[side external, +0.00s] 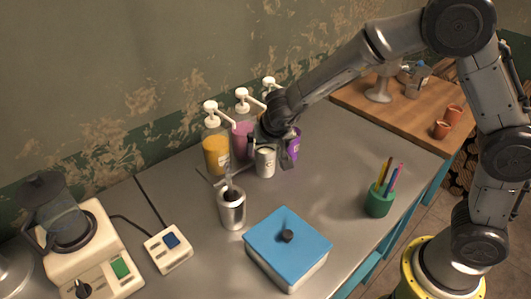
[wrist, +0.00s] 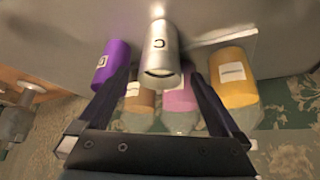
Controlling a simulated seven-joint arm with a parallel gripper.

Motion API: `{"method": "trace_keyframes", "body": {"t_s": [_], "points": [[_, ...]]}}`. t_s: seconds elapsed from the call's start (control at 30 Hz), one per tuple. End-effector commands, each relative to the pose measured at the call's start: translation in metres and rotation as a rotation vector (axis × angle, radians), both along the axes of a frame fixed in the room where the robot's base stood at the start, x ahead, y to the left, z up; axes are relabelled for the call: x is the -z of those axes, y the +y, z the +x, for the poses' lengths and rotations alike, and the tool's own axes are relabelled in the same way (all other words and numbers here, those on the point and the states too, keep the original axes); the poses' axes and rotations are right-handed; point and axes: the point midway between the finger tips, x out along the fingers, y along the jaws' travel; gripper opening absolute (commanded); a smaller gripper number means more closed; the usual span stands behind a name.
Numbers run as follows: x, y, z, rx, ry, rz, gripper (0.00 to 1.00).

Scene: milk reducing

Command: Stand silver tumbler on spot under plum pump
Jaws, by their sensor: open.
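A small silver tumbler (side external: 265,162) stands upright, seemingly on the counter, in front of the pump bottles. My gripper (side external: 268,151) is open, with a finger on either side of it. In the wrist view the tumbler (wrist: 161,45) shows between and beyond the fingertips (wrist: 160,73), with gaps at both sides.
An orange bottle (side external: 216,155) and a pink bottle (side external: 242,142) stand left of the tumbler. A brown bottle (wrist: 139,101) is behind it. A steel canister (side external: 231,210), blue-lidded box (side external: 288,245) and green pen cup (side external: 379,202) stand nearer the front. Counter between box and cup is clear.

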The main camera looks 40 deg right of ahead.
Motion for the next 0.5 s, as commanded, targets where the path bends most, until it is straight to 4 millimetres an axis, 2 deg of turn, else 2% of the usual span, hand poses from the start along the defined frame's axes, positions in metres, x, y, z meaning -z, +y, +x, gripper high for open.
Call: {"method": "trace_keyframes", "body": {"t_s": [0.1, 0.2, 0.5], "points": [[-0.018, 0.007, -0.009, -0.002, -0.002, 0.002, 1.0], [-0.028, 0.009, -0.015, -0.001, -0.001, 0.0, 1.0], [-0.036, 0.012, -0.02, -0.001, 0.0, 0.0, 1.0]]}}
